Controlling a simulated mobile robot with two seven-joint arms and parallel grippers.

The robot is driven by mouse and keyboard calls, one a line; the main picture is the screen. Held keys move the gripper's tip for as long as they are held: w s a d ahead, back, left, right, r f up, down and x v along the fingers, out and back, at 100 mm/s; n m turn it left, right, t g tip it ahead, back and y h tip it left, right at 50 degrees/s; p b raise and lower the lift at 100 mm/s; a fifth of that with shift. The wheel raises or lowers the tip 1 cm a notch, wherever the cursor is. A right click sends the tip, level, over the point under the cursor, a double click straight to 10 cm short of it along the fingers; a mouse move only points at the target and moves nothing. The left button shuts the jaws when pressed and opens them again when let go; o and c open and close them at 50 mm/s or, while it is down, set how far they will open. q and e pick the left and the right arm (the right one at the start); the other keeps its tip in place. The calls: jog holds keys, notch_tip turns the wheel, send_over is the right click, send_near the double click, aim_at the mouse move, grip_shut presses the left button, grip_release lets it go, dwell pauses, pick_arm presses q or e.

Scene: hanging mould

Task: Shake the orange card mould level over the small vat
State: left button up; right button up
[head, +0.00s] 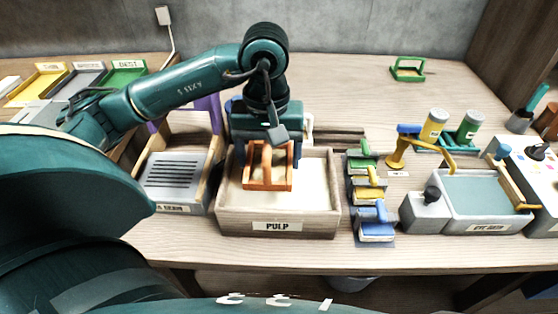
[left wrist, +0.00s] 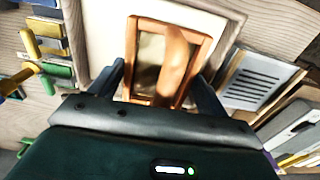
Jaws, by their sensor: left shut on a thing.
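The orange card mould (head: 267,183) is a small open frame with a handle, held over the pulp vat (head: 277,226), a box of pale pulp labelled PULP. My left gripper (head: 266,150) is shut on the mould from above. In the left wrist view the mould (left wrist: 133,60) sits between the fingers of my left gripper (left wrist: 160,85), above the vat's pale inside (left wrist: 100,35). The mould looks roughly level, but its exact height over the pulp is unclear. My right gripper does not show.
A grey slatted drain tray (head: 172,172) stands left of the vat. Coloured handled tools (head: 366,190) stand close on its right. A dye basin (head: 485,195) is further right. A green frame (head: 407,69) lies at the back, with bare table around it.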

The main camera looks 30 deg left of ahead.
aim_at(289, 161)
pick_arm(q)
jog(key=shift+w+d+b, duration=0.15)
jog(key=shift+w+d, duration=0.35)
jog(key=shift+d, duration=0.3)
jog(key=shift+w+d+b, duration=0.15)
jog(key=shift+w+d, duration=0.3)
jog(key=shift+d, duration=0.3)
jog(key=shift+s+a+b, duration=0.25)
jog(key=shift+a+b, duration=0.15)
jog(key=shift+a, duration=0.1)
jog(key=shift+s+a+f+b, duration=0.1)
jog(key=shift+s+a+b, duration=0.4)
jog(key=shift+a, duration=0.3)
jog(key=shift+s+a, duration=0.2)
jog(key=shift+a, duration=0.1)
